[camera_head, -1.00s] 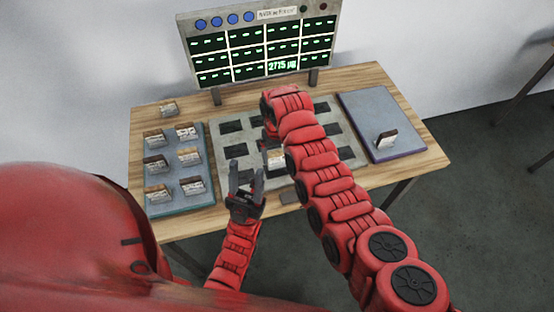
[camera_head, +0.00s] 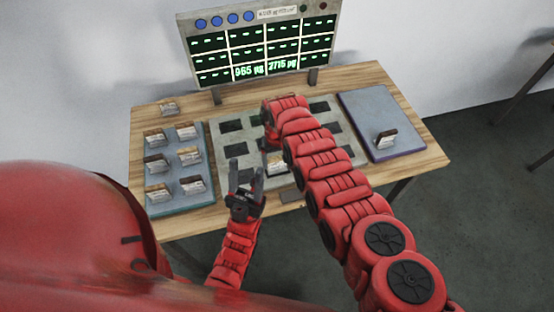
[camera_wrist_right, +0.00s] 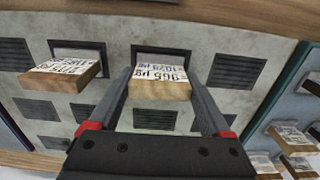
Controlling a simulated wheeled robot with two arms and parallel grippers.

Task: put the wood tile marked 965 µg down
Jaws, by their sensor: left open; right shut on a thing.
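The wood tile marked 965 µg (camera_wrist_right: 160,82) sits between the two fingers of my right gripper (camera_wrist_right: 163,88) in the right wrist view, at a dark slot of the grey board. Its white label carries a second number line. In the head view the tile (camera_head: 277,163) shows beside my right arm, in the board's front row. The right gripper is shut on it; the arm hides most of that gripper in the head view. My left gripper (camera_head: 246,173) is open and empty over the board's front left part.
A second tile (camera_wrist_right: 60,75) sits at the neighbouring slot. The display (camera_head: 262,45) reads 965 µg and 2715 µg in its bottom row. A blue-grey tray (camera_head: 175,208) holds several tiles at left. A purple-blue pad (camera_head: 375,110) bears one tile (camera_head: 385,140) at right.

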